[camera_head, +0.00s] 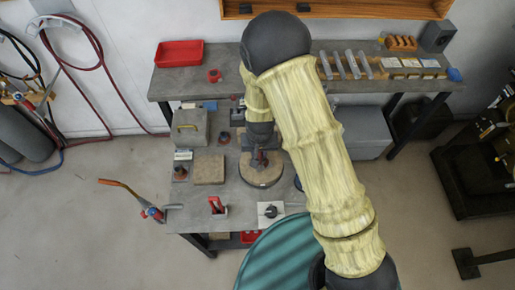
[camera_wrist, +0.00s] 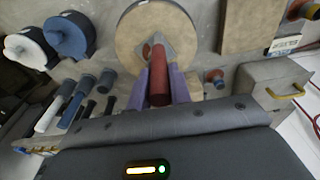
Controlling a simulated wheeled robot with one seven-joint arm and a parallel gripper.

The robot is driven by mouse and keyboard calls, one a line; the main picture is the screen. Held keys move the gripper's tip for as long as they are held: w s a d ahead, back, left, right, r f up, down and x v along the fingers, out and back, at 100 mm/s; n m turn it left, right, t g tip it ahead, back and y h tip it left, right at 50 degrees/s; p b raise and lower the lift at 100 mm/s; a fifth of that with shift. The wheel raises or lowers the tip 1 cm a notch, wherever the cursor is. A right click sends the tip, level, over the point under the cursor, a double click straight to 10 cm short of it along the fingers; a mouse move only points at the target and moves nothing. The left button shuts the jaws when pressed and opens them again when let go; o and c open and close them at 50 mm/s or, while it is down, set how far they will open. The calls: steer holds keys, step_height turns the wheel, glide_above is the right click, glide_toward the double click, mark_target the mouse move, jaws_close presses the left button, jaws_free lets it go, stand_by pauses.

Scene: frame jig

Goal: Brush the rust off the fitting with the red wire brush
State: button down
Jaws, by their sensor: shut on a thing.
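My gripper (camera_wrist: 159,82) is shut on a red handle, apparently the red wire brush (camera_wrist: 157,78), between its two purplish fingers. In the head view my gripper (camera_head: 260,158) is over the round tan-topped turntable (camera_head: 262,181) on the workbench, largely hidden by my arm. The turntable also shows in the wrist view (camera_wrist: 128,40). A grey, angular metal piece with brownish edges, possibly the fitting (camera_wrist: 152,22), is on the turntable, behind the brush. The brush's bristles are hidden, so I cannot tell whether they touch it.
A grey box with a yellow handle (camera_head: 190,127) and a tan square plate (camera_head: 209,169) are left of the turntable. A red-handled item (camera_head: 217,205) and a white pad (camera_head: 271,212) are near the front edge. A torch (camera_head: 152,212) hangs at the left edge.

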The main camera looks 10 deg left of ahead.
steer(key=shift+r, duration=0.1)
step_height(320, 180, up, 7)
steer(key=p, duration=0.5)
steer(key=shift+p, duration=0.3)
stand_by(0.5)
